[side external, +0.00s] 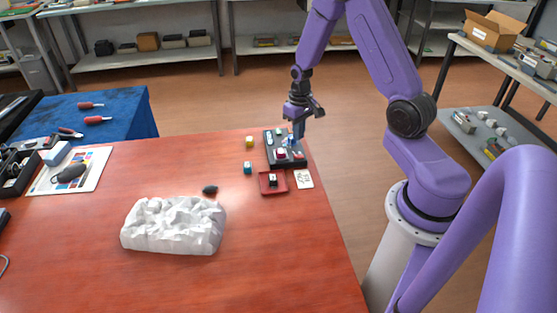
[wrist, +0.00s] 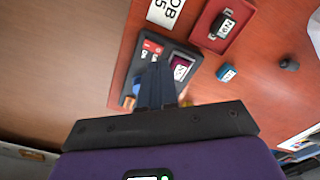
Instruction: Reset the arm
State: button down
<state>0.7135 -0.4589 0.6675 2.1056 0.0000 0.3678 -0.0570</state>
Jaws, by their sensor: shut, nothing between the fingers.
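My purple arm reaches over the far right edge of the wooden table. My gripper (side external: 298,133) points down just above a dark tray (side external: 287,161) that holds several small cartridges. In the wrist view my gripper (wrist: 155,75) is shut, its fingers together over the dark tray (wrist: 125,82). A magenta cartridge (side external: 281,154) sits in the tray; it also shows in the wrist view (wrist: 181,68). The gap between the fingertips and the tray contents is hard to judge.
A red tray (side external: 264,189) holds a dark labelled cartridge (side external: 272,180). Beside it lies a white card (side external: 304,179). Teal (side external: 248,168) and yellow (side external: 249,141) pieces stand left of the dark tray. A crumpled white bundle (side external: 174,225) lies nearer the camera.

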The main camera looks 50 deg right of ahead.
jog(key=s+a+r+n, duration=0.4)
jog(key=a+r, duration=0.2)
jog(key=a, duration=0.3)
jog(key=s+a+r+n, duration=0.35)
jog(key=a+r, duration=0.25)
jog(key=a, duration=0.3)
jog(key=s+a+r+n, duration=0.2)
jog(key=s+r+n, duration=0.1)
jog(key=s, duration=0.5)
jog(key=s+a+r+n, duration=0.2)
jog(key=s+r+n, duration=0.1)
jog(key=s, duration=0.6)
jog(key=shift+s+n, duration=0.3)
jog(key=shift+n, duration=0.35)
